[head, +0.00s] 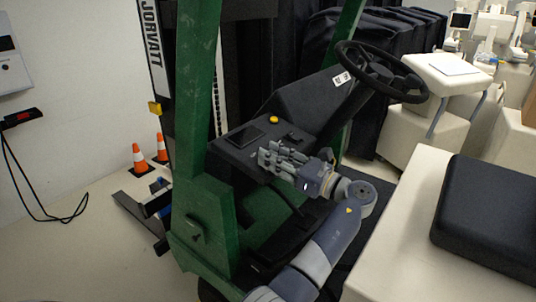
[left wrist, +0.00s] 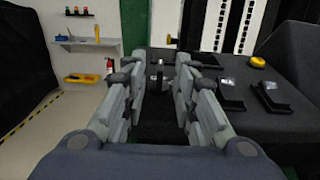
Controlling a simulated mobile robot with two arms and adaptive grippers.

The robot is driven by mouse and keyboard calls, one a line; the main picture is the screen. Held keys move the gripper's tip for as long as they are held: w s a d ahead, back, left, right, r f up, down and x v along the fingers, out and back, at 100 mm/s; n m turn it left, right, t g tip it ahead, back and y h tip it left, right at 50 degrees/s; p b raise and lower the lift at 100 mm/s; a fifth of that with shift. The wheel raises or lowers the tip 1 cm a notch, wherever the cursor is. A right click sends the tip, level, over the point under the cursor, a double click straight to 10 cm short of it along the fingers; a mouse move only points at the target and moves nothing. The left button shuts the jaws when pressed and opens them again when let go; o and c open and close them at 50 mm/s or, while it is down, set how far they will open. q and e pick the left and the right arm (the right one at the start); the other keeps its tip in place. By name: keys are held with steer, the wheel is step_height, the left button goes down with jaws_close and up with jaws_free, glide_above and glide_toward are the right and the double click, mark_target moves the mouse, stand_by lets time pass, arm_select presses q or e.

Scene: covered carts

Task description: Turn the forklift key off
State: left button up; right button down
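The forklift (head: 200,215) has a green frame and a dark console (head: 240,140). My left gripper (head: 268,158) is over the near edge of the console, with its fingers pointing left. In the left wrist view the fingers (left wrist: 158,68) are spread apart with a gap between them. A small upright grey and dark piece (left wrist: 158,78), which looks like the key, shows in that gap. I cannot see either finger touching it. In the head view the key cannot be made out behind my fingers. My right gripper is not in view.
A yellow button (head: 273,119) and a dark screen (head: 246,135) are on the console. The steering wheel (head: 420,92) stands to the right, and the black seat (head: 490,215) is at the lower right. Orange cones (head: 139,158) stand on the floor at left.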

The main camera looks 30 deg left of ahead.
arm_select(q)
steer(key=d, duration=0.5)
steer(key=shift+s+d+f, duration=0.15)
steer(key=shift+d+f, duration=0.15)
steer(key=shift+f, duration=0.05)
